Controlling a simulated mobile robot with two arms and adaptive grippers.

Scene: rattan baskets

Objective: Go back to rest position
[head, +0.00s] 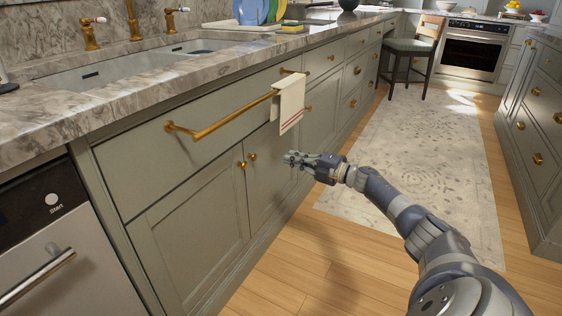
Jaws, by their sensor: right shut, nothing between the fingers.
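My right gripper (297,158) is shut and empty. It hangs in the air in front of the grey-green cabinet doors, below a white towel with red stripes (289,102). The towel hangs over a brass bar (220,121) on the cabinet front, and the gripper looks apart from it. My right arm reaches in from the lower right corner. My left gripper is not in view.
A marble counter (150,90) with a double sink runs along the left. A dishwasher (50,245) stands at lower left. A patterned rug (410,150) covers part of the wood floor. A stool (412,50) and an oven (472,50) are at the back. Drawers (540,130) line the right.

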